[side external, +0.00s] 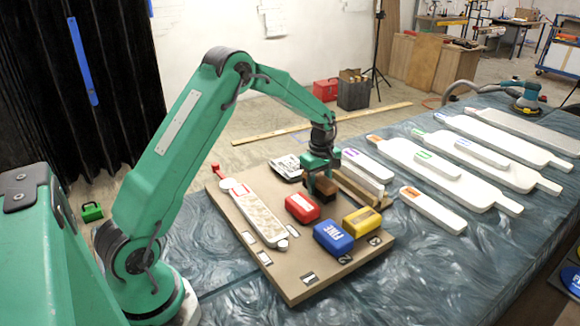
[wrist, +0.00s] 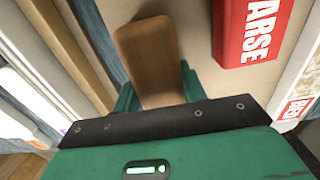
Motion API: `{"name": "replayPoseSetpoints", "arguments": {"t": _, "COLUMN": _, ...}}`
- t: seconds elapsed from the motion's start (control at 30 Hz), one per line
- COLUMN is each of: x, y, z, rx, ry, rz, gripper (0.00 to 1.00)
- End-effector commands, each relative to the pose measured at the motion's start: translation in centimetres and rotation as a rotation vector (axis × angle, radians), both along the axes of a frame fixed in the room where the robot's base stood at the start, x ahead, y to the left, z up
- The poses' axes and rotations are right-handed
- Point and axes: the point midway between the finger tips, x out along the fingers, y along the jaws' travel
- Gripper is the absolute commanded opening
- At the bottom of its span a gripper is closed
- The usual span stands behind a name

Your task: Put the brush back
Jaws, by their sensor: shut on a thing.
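The brush (side external: 326,187) shows as a brown wooden block under my gripper (side external: 321,178) in the side external view. In the wrist view the brush's wooden back (wrist: 147,50) stands out between the green fingers of my gripper (wrist: 146,92). The fingers are shut on it. The brush is over the far part of the tan board (side external: 282,267), near its back edge. Its bristles are hidden, and I cannot tell if it touches the board.
The board carries a red block (side external: 302,208), a blue block (side external: 333,237), a yellow block (side external: 362,221) and a long sanding tool (side external: 258,215). A wooden rail (side external: 362,197) stands close right of the brush. White paddles (side external: 430,172) lie on the table further right.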

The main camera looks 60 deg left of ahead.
Motion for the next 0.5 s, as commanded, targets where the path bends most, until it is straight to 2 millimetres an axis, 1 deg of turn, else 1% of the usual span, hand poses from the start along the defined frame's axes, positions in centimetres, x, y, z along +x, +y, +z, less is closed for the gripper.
{"name": "replayPoseSetpoints", "arguments": {"t": 0.13, "x": -0.01, "y": 0.0, "z": -0.3, "rx": 0.0, "ry": 0.0, "rz": 0.0, "gripper": 0.2}}
{"name": "replayPoseSetpoints", "arguments": {"t": 0.17, "x": -0.01, "y": 0.0, "z": -0.28, "rx": 0.0, "ry": 0.0, "rz": 0.0, "gripper": 0.47}}
{"name": "replayPoseSetpoints", "arguments": {"t": 0.23, "x": -0.01, "y": 0.0, "z": -0.28, "rx": 0.0, "ry": 0.001, "rz": 0.0, "gripper": 0.61}}
{"name": "replayPoseSetpoints", "arguments": {"t": 0.27, "x": -0.01, "y": 0.0, "z": -0.27, "rx": 0.0, "ry": 0.001, "rz": 0.0, "gripper": 0.63}}
{"name": "replayPoseSetpoints", "arguments": {"t": 0.5, "x": -0.01, "y": 0.0, "z": -0.26, "rx": 0.0, "ry": 0.0, "rz": 0.0, "gripper": 0.63}}
